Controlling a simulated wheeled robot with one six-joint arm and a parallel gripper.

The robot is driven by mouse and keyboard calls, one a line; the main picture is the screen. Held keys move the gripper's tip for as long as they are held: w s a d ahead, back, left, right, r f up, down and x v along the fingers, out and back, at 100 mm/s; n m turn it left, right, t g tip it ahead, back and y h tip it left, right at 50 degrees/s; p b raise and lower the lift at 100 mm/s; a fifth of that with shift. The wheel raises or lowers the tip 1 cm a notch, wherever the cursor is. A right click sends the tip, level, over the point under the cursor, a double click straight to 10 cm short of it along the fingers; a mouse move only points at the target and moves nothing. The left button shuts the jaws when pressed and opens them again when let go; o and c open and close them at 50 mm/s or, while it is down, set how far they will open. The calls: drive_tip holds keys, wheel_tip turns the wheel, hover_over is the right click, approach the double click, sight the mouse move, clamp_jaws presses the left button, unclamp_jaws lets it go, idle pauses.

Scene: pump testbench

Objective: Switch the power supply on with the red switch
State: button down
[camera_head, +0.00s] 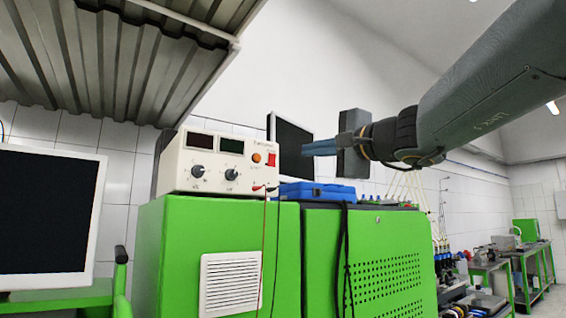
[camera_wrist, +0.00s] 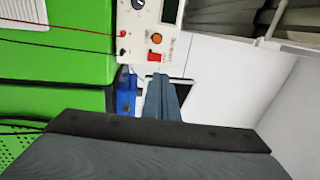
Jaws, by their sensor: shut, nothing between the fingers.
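The cream power supply (camera_head: 214,163) stands on top of a green cabinet (camera_head: 205,235). Its front has two dark displays, two black knobs and an orange round button (camera_head: 256,158). The red switch (camera_head: 271,160) is at the right end of its front panel. In the wrist view the red switch (camera_wrist: 154,56) lies beside the orange button (camera_wrist: 156,38). My gripper (camera_head: 304,149) is shut and empty, to the right of the red switch and pointing at it, apparently with a gap. In the wrist view the gripper's tips (camera_wrist: 159,76) are just below the switch.
A blue case (camera_head: 316,192) lies on the cabinet below my gripper. A monitor (camera_head: 291,141) stands behind it. Red and black leads (camera_head: 264,215) hang from the power supply's front. A corrugated metal canopy (camera_head: 110,65) is overhead at left.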

drive_tip(key=shift+w+a+f+b, duration=0.1)
drive_tip(key=shift+w+b, duration=0.05)
drive_tip(key=shift+b, duration=0.25)
approach(273, 155)
drive_tip(key=x, duration=0.6)
drive_tip(key=shift+w+a, duration=0.1)
drive_tip(key=shift+w, duration=0.15)
drive_tip(key=shift+a, duration=0.1)
